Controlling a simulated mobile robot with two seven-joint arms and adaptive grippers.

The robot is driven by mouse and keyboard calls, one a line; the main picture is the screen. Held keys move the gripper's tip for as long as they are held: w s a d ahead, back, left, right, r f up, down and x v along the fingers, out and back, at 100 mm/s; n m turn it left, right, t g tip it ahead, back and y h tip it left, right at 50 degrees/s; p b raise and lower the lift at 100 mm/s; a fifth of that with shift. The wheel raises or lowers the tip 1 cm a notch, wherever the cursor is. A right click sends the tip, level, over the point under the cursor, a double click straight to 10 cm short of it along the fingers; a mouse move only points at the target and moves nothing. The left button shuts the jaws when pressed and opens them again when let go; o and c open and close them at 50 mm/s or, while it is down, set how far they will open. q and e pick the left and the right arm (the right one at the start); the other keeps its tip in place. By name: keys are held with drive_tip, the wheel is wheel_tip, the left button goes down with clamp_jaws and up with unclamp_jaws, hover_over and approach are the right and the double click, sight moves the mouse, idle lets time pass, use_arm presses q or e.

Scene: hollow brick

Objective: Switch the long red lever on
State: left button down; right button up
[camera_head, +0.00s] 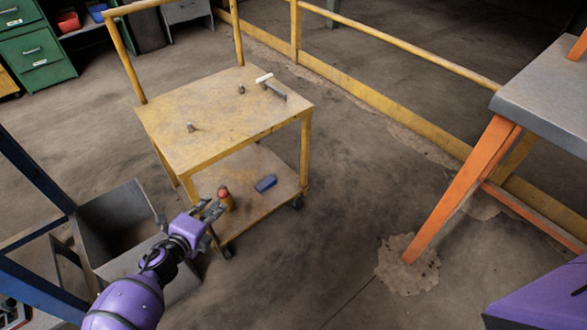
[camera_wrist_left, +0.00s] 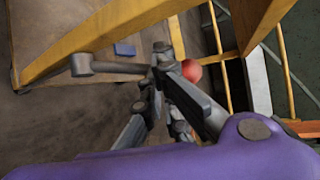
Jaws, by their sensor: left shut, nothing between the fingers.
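I cannot clearly make out a long red lever in either view. A small upright item with a red top (camera_head: 224,192) and yellow-orange body shows at the lower shelf of the yellow trolley, just beyond my left gripper (camera_head: 211,209). In the left wrist view a rounded red thing (camera_wrist_left: 192,70) shows behind the shut, empty left gripper (camera_wrist_left: 163,55), partly hidden by it. Whether they touch, I cannot tell. My right gripper is out of view.
The yellow trolley (camera_head: 178,148) has small grey pieces and a white-topped piece (camera_head: 264,78) on top. A blue block (camera_head: 265,183) lies on its lower shelf. A grey open bin (camera_head: 113,215) is left of my arm. An orange-legged table (camera_head: 540,95) stands right; the floor between is clear.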

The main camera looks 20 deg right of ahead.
use_arm(q)
drive_tip(key=d, duration=0.1)
drive_tip(key=d+f, duration=0.1)
drive_tip(key=b, duration=0.1)
drive_tip(key=shift+w+d+f, duration=0.25)
drive_tip(key=shift+w+d, duration=0.15)
drive_tip(key=shift+d, duration=0.1)
idle(0.4)
drive_tip(key=shift+r, duration=0.1)
drive_tip(key=s+a+r+p, duration=0.5)
drive_tip(key=s+r+p, duration=0.2)
drive_tip(key=s+r, duration=0.1)
drive_tip(key=shift+s+a+r, duration=0.35)
drive_tip(key=shift+s, duration=0.2)
